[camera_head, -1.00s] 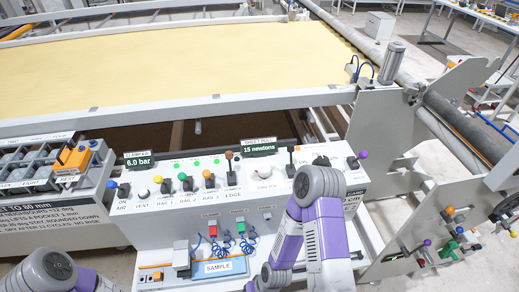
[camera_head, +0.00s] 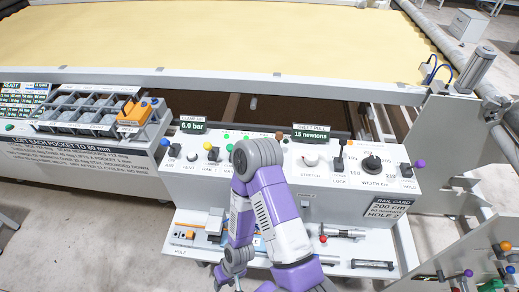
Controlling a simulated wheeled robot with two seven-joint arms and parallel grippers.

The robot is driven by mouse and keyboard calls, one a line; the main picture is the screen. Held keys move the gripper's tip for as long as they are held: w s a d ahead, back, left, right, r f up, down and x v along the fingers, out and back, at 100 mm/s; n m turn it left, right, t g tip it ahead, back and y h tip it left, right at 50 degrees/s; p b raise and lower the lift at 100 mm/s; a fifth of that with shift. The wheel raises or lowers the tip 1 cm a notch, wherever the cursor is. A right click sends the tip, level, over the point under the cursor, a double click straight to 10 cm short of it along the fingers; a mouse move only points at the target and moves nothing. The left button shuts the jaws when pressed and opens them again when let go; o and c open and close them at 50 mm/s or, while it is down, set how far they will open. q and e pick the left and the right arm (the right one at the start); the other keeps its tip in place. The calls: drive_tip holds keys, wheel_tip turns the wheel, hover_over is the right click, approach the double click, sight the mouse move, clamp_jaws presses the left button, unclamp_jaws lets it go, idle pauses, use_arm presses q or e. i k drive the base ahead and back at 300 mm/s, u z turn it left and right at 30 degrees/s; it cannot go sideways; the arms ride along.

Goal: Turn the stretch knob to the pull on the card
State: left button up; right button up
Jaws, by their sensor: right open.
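The stretch knob (camera_head: 311,159) is a round white knob on top of the white control box, right of the middle. The green sheet pull display (camera_head: 311,134) behind it reads 15 newtons. A rail card (camera_head: 387,208) on the box's right front reads 200 cm, hole 2; I see no pull on it. My purple right arm crosses the box left of the knob. My right gripper (camera_head: 238,284) is low at the bottom edge, partly cut off, open and well away from the knob. My left gripper is out of view.
A black width knob (camera_head: 372,163) and a lock lever (camera_head: 339,158) stand right of the stretch knob. The clamp air display (camera_head: 193,126) reads 6.0 bar. A lower shelf (camera_head: 345,249) holds tools.

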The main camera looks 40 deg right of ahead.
sight(310, 158)
drive_tip(key=u, duration=1.2)
drive_tip(key=k, duration=1.1)
drive_tip(key=z, duration=1.55)
drive_tip(key=i, duration=0.15)
drive_tip(key=u, duration=0.1)
